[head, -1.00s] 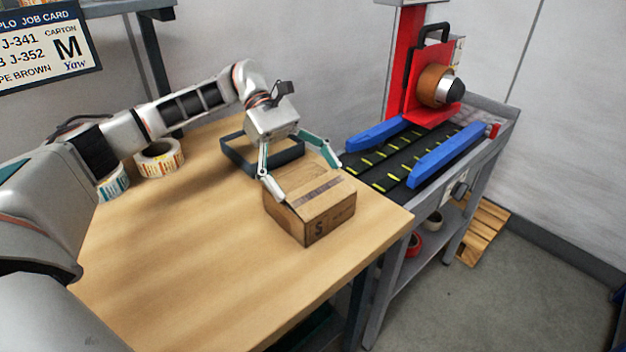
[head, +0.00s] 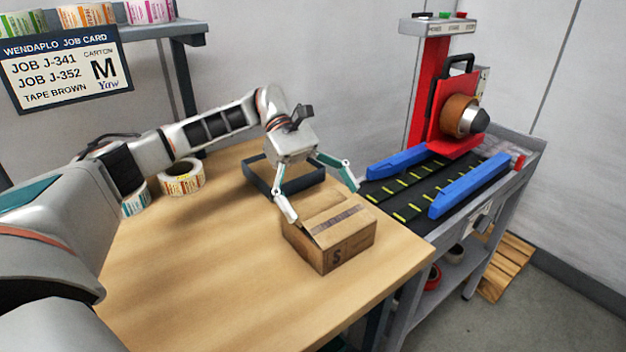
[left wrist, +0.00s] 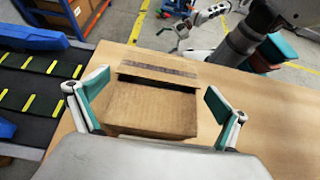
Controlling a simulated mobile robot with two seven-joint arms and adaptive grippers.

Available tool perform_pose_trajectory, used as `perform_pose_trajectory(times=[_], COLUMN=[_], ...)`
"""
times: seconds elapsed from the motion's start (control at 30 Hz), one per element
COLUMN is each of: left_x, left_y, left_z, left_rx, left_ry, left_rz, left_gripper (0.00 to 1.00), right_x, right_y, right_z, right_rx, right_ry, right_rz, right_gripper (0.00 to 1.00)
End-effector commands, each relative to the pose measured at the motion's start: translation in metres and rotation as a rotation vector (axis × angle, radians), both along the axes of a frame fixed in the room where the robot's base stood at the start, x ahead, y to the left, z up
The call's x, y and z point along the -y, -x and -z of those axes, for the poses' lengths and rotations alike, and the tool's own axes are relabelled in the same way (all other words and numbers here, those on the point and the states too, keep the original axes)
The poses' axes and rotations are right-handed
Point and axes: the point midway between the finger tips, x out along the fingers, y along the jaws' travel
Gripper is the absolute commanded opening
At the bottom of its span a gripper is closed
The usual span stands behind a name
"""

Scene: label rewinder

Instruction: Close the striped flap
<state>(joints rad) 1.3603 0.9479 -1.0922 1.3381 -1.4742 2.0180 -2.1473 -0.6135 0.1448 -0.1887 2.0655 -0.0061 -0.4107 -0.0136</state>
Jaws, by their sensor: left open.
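A small brown cardboard carton (head: 347,247) marked S stands near the front edge of the wooden table. Its striped flap (head: 340,220) has a dark band and sits on the side nearer my body, sloping slightly up. In the left wrist view, a dark gap separates the striped flap (left wrist: 158,70) from the plain flap (left wrist: 152,108). My left gripper (head: 323,202) is open, its fingers spread over the far side of the carton; one fingertip is close to its left corner. In the left wrist view, my right gripper (left wrist: 190,28) shows small beyond the table; its jaw state is unclear.
A dark open tray (head: 285,180) lies behind the carton. Label rolls (head: 182,178) stand at the table's back left. A conveyor with blue rails (head: 468,185) and a red tape machine (head: 455,110) is at the right. The table's left front is clear.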

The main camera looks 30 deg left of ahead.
Motion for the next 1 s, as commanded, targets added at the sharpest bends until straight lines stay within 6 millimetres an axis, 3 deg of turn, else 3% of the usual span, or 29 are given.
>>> perform_pose_trajectory(times=[0.5,0.7,1.0], left_x=[-0.075,-0.086,-0.088], left_y=[-0.027,-0.03,-0.03], left_z=[-0.05,-0.057,-0.058], left_rx=[-0.001,-0.001,-0.001], left_ry=[0.0,0.001,0.001], left_rz=[-0.003,-0.002,-0.002], left_gripper=[1.0,1.0,1.0], right_x=[0.0,0.0,0.0], right_y=[-0.001,-0.001,-0.001], right_z=[-0.001,-0.001,-0.001], right_rx=[0.001,0.001,0.001], right_ry=[-0.001,-0.001,-0.001], right_rz=[0.003,0.003,0.003], right_gripper=[1.0,1.0,1.0])
